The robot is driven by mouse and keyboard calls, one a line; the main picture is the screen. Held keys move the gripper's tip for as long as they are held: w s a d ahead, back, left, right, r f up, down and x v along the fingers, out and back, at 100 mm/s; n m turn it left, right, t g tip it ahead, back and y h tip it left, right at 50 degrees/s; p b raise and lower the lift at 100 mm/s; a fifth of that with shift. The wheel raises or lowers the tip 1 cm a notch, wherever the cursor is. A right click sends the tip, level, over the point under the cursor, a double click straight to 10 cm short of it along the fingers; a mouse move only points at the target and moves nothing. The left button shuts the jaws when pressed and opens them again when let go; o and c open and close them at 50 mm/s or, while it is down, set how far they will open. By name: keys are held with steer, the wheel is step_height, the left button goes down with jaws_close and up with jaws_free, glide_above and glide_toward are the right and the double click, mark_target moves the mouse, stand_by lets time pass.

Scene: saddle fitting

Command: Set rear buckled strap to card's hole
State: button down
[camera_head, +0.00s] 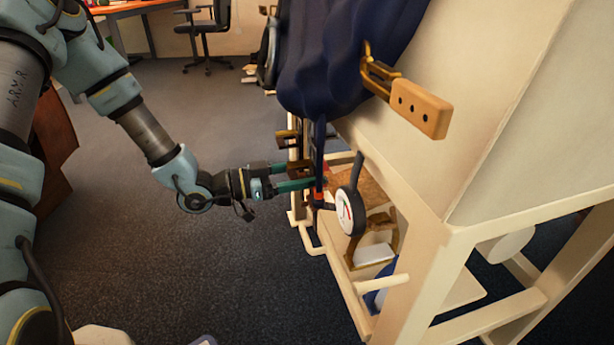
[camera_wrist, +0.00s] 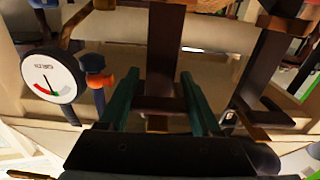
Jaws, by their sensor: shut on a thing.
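My gripper (camera_head: 316,184) reaches in from the left, low beside the stand, with its teal fingers pointing right. In the wrist view, my gripper (camera_wrist: 158,88) has a dark brown strap (camera_wrist: 165,45) between its fingers, and it is shut on this strap. The strap runs upward in that view, with a brown crosspiece low between the fingers. A second dark strap (camera_wrist: 268,70) stands to the right, apart from the fingers. In the head view the held part is small and partly hidden by the fingers. I cannot make out the card for certain.
A round dial gauge (camera_head: 351,211) is close right of my fingertips; it also shows in the wrist view (camera_wrist: 50,77). A navy cloth (camera_head: 330,60) hangs above. A tan block with holes (camera_head: 420,108) sticks out on the cream stand (camera_head: 425,245).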

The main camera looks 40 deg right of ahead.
steer(key=shift+r+p, duration=0.3)
steer(key=shift+r, duration=0.65)
steer(key=shift+f, duration=0.1)
steer(key=shift+c, duration=0.4)
jaws_free()
steer(key=shift+a, duration=0.15)
steer(key=p+v, duration=0.1)
steer(key=v, duration=0.9)
steer(key=shift+w+a+p, duration=0.2)
steer(key=shift+a+p, duration=0.05)
steer(key=shift+p, duration=0.15)
